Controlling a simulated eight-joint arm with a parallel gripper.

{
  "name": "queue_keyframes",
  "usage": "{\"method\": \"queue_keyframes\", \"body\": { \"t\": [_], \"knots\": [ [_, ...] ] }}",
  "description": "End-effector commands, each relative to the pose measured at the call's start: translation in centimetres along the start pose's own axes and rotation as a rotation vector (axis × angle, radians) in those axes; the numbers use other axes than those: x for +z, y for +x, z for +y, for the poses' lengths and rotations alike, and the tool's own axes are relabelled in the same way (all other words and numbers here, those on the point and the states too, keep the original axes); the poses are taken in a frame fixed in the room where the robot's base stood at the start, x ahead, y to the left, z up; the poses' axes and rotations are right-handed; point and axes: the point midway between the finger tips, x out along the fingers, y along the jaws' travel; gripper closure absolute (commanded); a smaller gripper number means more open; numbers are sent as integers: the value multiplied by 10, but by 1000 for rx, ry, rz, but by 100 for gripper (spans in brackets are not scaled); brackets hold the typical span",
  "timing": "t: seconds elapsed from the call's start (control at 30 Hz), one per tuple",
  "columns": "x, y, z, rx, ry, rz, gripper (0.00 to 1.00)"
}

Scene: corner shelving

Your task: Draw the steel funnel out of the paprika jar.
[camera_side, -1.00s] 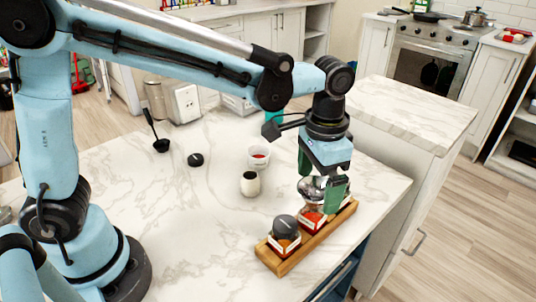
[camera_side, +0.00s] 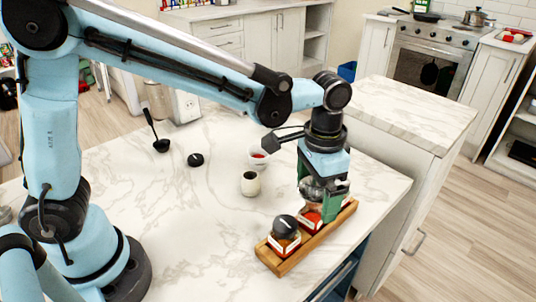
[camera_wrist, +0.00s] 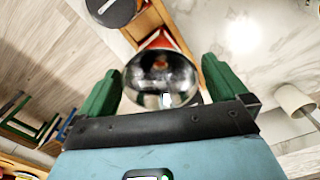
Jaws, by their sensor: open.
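The steel funnel (camera_side: 316,187) is a shiny bowl sitting in the jar I take as the paprika jar (camera_side: 311,217), which stands in a wooden rack (camera_side: 292,262). My gripper (camera_side: 319,204) points down over it, its green fingers open on either side of the funnel and hiding part of it and of the jar. In the wrist view, the funnel (camera_wrist: 162,80) lies between the fingers of my gripper (camera_wrist: 160,66), with a visible gap on the right. Contact on the left is unclear. The funnel's spout is hidden.
A jar with a dark lid (camera_side: 285,226) stands in the rack's near end, close to my gripper. A cream pot (camera_side: 250,184), a white bowl with red contents (camera_side: 259,158), a black lid (camera_side: 196,160) and a ladle (camera_side: 160,145) are on the marble counter.

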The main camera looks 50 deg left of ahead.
Motion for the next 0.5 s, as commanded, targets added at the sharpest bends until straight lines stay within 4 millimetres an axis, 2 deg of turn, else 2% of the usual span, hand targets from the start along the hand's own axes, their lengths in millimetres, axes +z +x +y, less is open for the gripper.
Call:
{"method": "queue_keyframes", "body": {
  "t": [0.27, 0.5],
  "knots": [
    [0, 0, 0, 0, 0, 0, 0],
    [0, 0, 0, 0, 0, 0, 35]
  ]
}}
